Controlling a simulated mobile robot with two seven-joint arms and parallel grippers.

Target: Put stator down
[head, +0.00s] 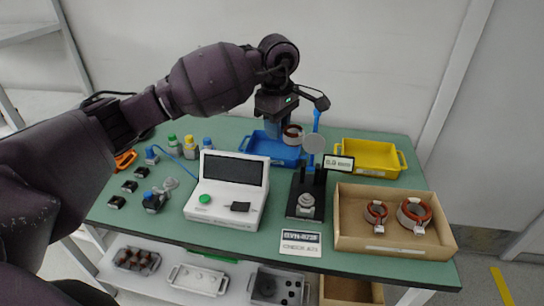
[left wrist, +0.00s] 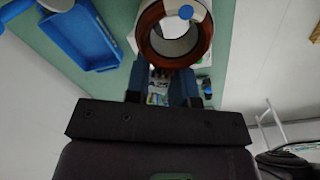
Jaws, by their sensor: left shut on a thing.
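My left gripper (head: 278,122) points down over the back middle of the table and is shut on a stator (head: 293,133), a ring with copper-red winding and a pale rim. In the left wrist view the stator (left wrist: 174,32) sits at the fingertips (left wrist: 163,84), with a blue spot on its rim. In the head view it overlaps the right part of the blue tray (head: 258,151); in the left wrist view that tray (left wrist: 82,38) lies off to the left of it. Two more stators (head: 376,212) (head: 414,214) lie in the cardboard box (head: 392,244). My right gripper is not in view.
A test stand (head: 306,190) with a blue post (head: 316,120) and grey disc stands right of the gripper. A white tester (head: 227,205) stands in front. A yellow tray (head: 369,155) is at back right. Bottles and small parts occupy the left.

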